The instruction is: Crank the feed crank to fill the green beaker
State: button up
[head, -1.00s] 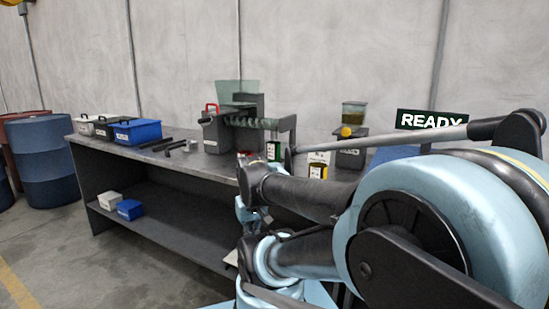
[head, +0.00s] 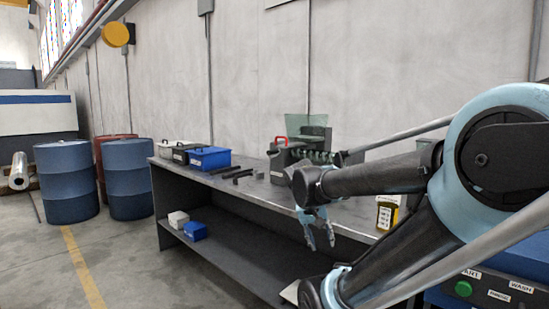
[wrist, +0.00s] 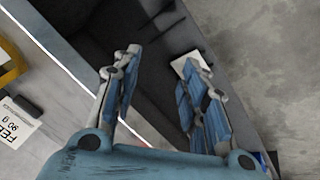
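The feed machine (head: 290,158) stands on the bench in the head view, with a clear green hopper (head: 305,126) on top and a screw feeder (head: 318,157) at its right. A red handle (head: 281,141) shows at its upper left; I cannot tell whether it is the feed crank. The green beaker is not clearly visible; my arm hides the area right of the feeder. My gripper (head: 320,236) hangs in front of the bench's front edge, apart from the machine. In the wrist view my gripper (wrist: 163,68) has its fingers spread, with nothing between them.
The bench (head: 235,181) carries a blue bin (head: 209,158), other bins and dark bars left of the machine. A "FEED 90 g" label (wrist: 16,122) shows in the wrist view. Blue barrels (head: 67,180) stand left; floor in front is clear.

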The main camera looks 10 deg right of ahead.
jog(key=w+a+r+m+t+h, duration=0.15)
jog(key=w+r+h, duration=0.25)
jog(key=w+r, duration=0.6)
jog(key=m+t+h, duration=0.5)
jog(key=m+t, duration=0.2)
jog(key=t, duration=0.1)
send_near(272, 152)
jog(key=x, duration=0.7)
jog(key=w+a+x, duration=0.1)
jog(key=x, duration=0.3)
jog(key=shift+d+f, duration=0.1)
jog(key=shift+f, duration=0.1)
jog(key=shift+c, duration=0.4)
grip_shut()
